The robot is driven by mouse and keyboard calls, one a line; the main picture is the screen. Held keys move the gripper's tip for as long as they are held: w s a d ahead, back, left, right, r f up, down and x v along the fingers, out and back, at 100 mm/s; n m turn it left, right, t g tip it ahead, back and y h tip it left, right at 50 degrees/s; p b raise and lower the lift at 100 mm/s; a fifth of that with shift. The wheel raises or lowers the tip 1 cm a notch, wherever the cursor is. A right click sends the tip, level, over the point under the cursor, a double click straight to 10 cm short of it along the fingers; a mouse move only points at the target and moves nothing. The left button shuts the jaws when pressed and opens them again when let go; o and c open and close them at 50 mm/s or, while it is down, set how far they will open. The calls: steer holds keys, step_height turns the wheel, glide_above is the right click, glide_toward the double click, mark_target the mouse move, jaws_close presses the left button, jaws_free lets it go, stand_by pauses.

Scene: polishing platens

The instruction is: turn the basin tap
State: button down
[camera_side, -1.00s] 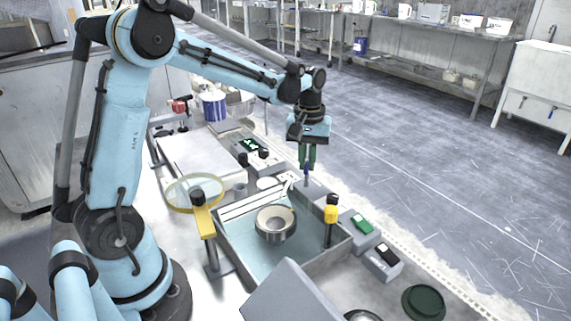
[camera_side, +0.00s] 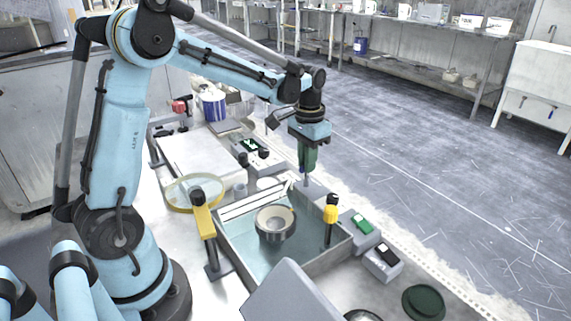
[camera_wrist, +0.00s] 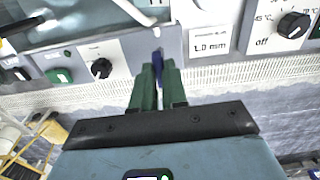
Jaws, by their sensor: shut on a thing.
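The basin (camera_side: 318,262) is a shallow grey tray with a teal inside, below and left of my gripper in the side view. The tap has a blue handle (camera_wrist: 158,68) and a pale curved spout (camera_wrist: 134,11), both in the wrist view. My gripper (camera_wrist: 157,70) has green fingers, shut on the blue handle. In the side view my gripper (camera_side: 306,172) points down at the far edge of the basin. The fingers hide part of the handle.
A metal bowl (camera_side: 275,223) sits in the basin. Yellow-topped posts (camera_side: 203,215) (camera_side: 331,212) rise at its sides. Control boxes with knobs (camera_side: 382,260) stand to the right. A round lens-like disc (camera_side: 193,193) is at left. Open floor lies beyond.

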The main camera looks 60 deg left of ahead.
steer(key=shift+m, duration=0.3)
steer(key=c, duration=1.2)
jaws_free()
steer(key=shift+o, duration=0.2)
step_height(320, 180, up, 12)
steer(key=s+d+f+t, duration=0.3)
steer(key=s+d, duration=0.1)
steer(key=s, duration=0.2)
steer(key=s+d+f+t, duration=0.4)
steer(key=s+d, duration=0.1)
steer(key=s, duration=0.2)
